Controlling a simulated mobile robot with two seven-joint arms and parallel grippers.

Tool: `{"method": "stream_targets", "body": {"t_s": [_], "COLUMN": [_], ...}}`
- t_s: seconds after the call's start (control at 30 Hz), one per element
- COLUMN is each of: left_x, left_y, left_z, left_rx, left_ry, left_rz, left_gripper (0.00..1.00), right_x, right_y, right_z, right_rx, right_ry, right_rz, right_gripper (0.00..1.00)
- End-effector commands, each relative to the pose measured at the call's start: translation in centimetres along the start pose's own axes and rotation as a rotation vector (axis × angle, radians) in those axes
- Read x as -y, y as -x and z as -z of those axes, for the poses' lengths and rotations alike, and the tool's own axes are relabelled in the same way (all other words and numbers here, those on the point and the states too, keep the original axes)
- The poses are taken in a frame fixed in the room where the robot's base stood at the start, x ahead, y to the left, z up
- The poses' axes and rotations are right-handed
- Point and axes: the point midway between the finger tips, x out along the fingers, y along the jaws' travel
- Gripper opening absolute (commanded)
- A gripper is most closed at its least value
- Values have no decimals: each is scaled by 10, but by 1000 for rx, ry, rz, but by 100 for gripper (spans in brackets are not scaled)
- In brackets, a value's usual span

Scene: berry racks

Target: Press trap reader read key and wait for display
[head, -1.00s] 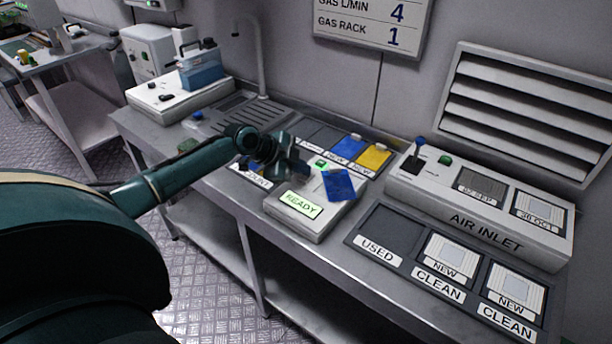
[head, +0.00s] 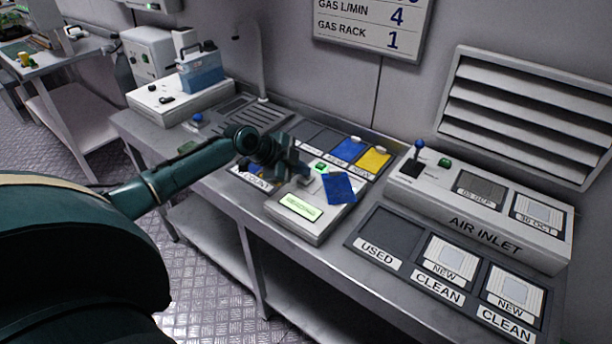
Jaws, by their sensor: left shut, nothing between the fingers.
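The trap reader (head: 318,233) is a pale box near the bench's front edge. Its lit green display (head: 300,207) shows small text, perhaps "READING", too small to be sure. A blue card (head: 340,188) lies tilted on the reader's right side. A green key or lamp (head: 320,167) shows at its back. My left gripper (head: 304,178) is shut and empty, with its fingertips at the reader's upper left, beside a small pale key. I cannot tell if they touch it. My right gripper is not in view.
A tray with blue (head: 348,149) and yellow (head: 374,159) cards lies behind the reader. The air inlet box (head: 486,236) and a USED/CLEAN tray (head: 391,275) stand to the right. A wall sign (head: 372,27) hangs above.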

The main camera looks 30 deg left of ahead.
Motion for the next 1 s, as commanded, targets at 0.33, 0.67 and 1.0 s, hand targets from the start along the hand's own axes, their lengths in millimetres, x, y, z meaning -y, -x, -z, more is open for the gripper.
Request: {"method": "stream_targets", "body": {"t_s": [0.33,0.67,1.0], "left_x": [4,14,29], "left_y": [4,18,40], "left_z": [3,13,29], "left_rx": [0,-1,-1], "left_ry": [-1,-1,0], "left_rz": [2,2,2], "left_gripper": [0,0,0], "right_x": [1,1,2], "right_y": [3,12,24], "right_z": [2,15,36], "right_rx": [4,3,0], "right_ry": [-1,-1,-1], "right_rz": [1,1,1], "right_gripper": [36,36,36]}}
